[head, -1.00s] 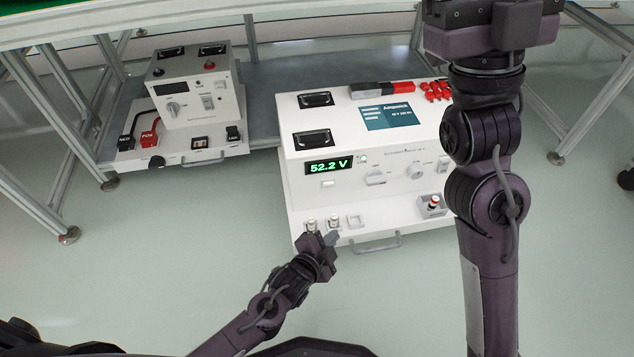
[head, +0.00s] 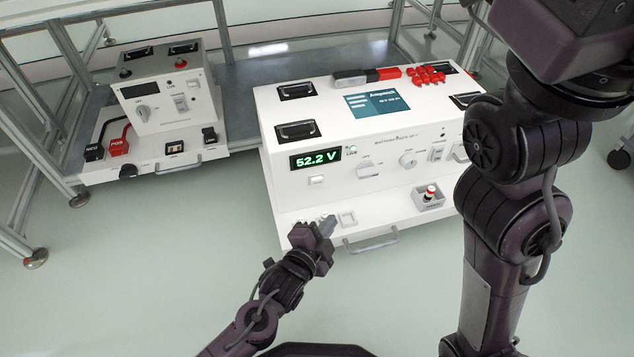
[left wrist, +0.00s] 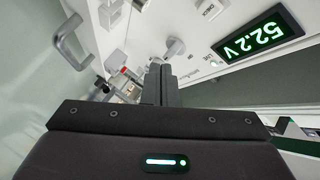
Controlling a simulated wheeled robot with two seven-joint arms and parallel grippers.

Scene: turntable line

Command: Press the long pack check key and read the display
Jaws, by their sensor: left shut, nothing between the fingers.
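The wide white tester (head: 375,175) stands on the bench with its green display (head: 316,159) lit, reading 52.2 V. The display also shows in the left wrist view (left wrist: 258,36), turned. A pale key (head: 316,180) sits below it; in the left wrist view the key (left wrist: 208,9) reads CHECK. My left gripper (head: 326,229) is shut and empty, in front of the tester's front ledge and below the key. It appears apart from the key. Its fingers also show in the left wrist view (left wrist: 160,82). My right arm fills the right side; its gripper is out of view.
A smaller tester (head: 165,105) with black and red clamps stands at the left. A handle (head: 371,242) juts from the ledge (head: 385,220). A red-topped piece (head: 430,193) sits in a holder. Red pieces (head: 427,75) lie on top. Open floor lies in front.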

